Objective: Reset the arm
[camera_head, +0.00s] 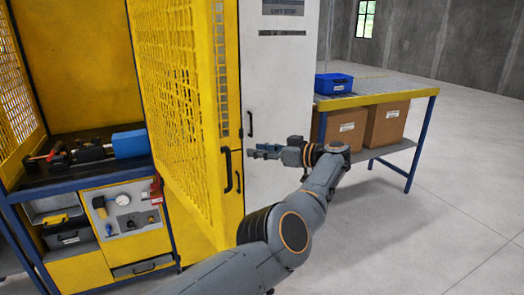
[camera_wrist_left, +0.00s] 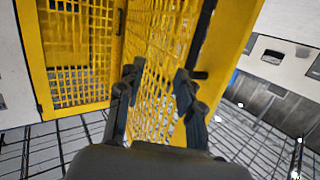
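My left gripper (camera_head: 262,151) is dark grey and points left in the head view, in front of the white cabinet and beside the yellow mesh door (camera_head: 178,100). In the left wrist view, its two fingers (camera_wrist_left: 156,80) stand apart with nothing between them, and the yellow mesh panel (camera_wrist_left: 160,60) shows behind the gap. The gripper appears clear of the door; the exact distance cannot be told. My right gripper is not in view.
A yellow and blue workbench (camera_head: 80,185) with tools and a blue box (camera_head: 130,143) stands at left. A white cabinet (camera_head: 285,85) is behind my arm. At right, a table (camera_head: 400,92) carries a blue case (camera_head: 333,83), with cardboard boxes (camera_head: 387,122) below. Right floor is clear.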

